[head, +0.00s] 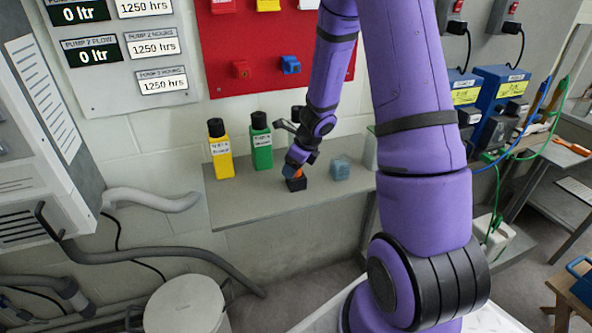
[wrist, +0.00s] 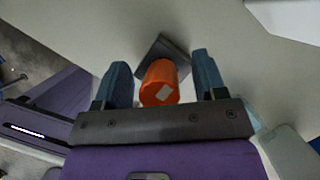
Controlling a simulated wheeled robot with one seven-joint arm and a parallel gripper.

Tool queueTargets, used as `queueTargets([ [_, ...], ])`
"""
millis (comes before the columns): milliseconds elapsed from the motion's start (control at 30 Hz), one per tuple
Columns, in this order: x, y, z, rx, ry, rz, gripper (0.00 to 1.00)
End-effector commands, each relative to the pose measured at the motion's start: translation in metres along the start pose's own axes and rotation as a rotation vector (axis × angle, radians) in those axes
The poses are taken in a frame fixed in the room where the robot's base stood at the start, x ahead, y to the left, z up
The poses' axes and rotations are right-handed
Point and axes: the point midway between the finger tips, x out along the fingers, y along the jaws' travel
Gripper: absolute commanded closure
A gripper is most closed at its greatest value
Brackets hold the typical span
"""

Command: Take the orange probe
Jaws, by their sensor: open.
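The orange probe (wrist: 160,84) is a short orange cylinder with a small pale patch, seen in the wrist view standing at a dark square base (wrist: 172,47). My gripper (wrist: 160,62) is open, with one blue-grey finger on each side of the probe; gaps show on both sides. In the head view my gripper (head: 293,168) is low over the grey shelf (head: 245,200), just above the dark block (head: 297,184). Only a sliver of the orange probe (head: 298,174) shows there, the rest hidden by my gripper.
A yellow bottle (head: 220,155) and a green bottle (head: 261,145) stand left of my gripper at the wall. A blue-grey translucent block (head: 340,170) sits close to its right. The shelf's front left is bare.

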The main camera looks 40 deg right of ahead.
Motion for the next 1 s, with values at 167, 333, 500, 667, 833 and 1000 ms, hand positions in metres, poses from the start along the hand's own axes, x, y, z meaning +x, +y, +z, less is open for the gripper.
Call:
queueTargets([
  [167,0.002,0.000,0.000,0.000,-0.001,0.000,0.35],
  [333,0.001,0.000,0.000,-0.001,0.000,0.000,0.56],
  [500,0.001,0.000,0.000,-0.001,0.000,0.000,0.89],
  [667,0.001,0.000,0.000,-0.001,0.000,0.000,0.89],
  [833,-0.003,0.000,0.002,-0.004,-0.001,-0.001,0.89],
  [1000,-0.021,0.000,0.010,-0.007,-0.003,-0.003,0.89],
])
